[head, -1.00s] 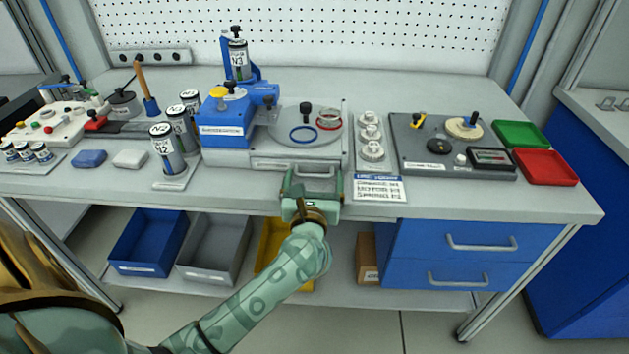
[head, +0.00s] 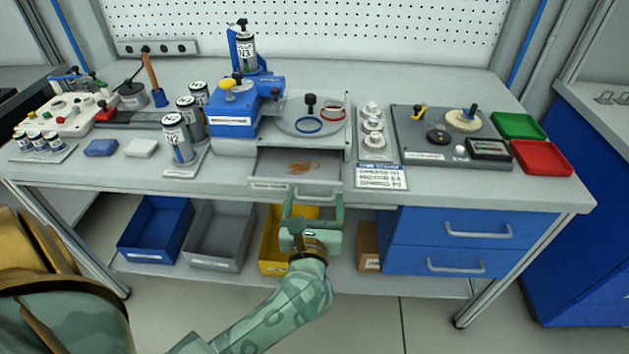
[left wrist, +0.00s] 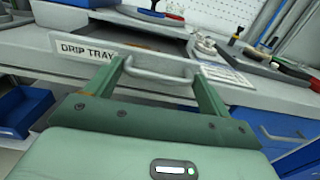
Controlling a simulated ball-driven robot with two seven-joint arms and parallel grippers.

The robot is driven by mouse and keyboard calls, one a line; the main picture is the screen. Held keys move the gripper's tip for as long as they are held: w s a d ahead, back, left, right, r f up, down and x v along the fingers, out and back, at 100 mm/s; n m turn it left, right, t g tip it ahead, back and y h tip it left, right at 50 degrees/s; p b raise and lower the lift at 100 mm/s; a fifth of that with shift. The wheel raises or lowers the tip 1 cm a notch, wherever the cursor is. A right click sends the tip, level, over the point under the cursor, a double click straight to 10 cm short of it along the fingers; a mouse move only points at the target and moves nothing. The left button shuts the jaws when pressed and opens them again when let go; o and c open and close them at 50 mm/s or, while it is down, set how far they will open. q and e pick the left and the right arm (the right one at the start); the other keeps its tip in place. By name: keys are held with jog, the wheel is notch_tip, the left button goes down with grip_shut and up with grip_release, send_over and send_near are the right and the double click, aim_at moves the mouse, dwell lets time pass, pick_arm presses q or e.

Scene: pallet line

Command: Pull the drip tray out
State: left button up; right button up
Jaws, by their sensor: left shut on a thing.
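The drip tray (head: 266,171) stands out of the front of the blue and grey machine (head: 234,111). Its grey floor shows with a brown stain (head: 304,167) on it. In the left wrist view its front panel, labelled DRIP TRAY (left wrist: 85,52), carries a grey bar handle (left wrist: 158,77). My left gripper (head: 313,202) is shut on this handle, in front of the bench edge; its green fingers (left wrist: 155,82) show at the handle's two ends. The tray's back end is hidden under the machine. My right gripper is not in view.
A rack with a canister marked N2 (head: 177,139) stands left of the tray. A label card (head: 381,177) lies to its right. Blue drawers (head: 460,240) and a yellow bin (head: 272,240) are below the bench top.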

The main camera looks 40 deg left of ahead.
pick_arm(q)
jog(key=shift+v, duration=1.15)
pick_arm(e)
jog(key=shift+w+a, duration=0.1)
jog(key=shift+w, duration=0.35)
pick_arm(q)
jog(key=o, duration=1.1)
jog(key=shift+w+d, duration=0.1)
jog(key=p+v, duration=0.1)
jog(key=v, duration=1.5)
jog(key=shift+s, duration=0.2)
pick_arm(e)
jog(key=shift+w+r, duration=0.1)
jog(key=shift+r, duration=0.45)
pick_arm(q)
jog(key=shift+f, duration=0.1)
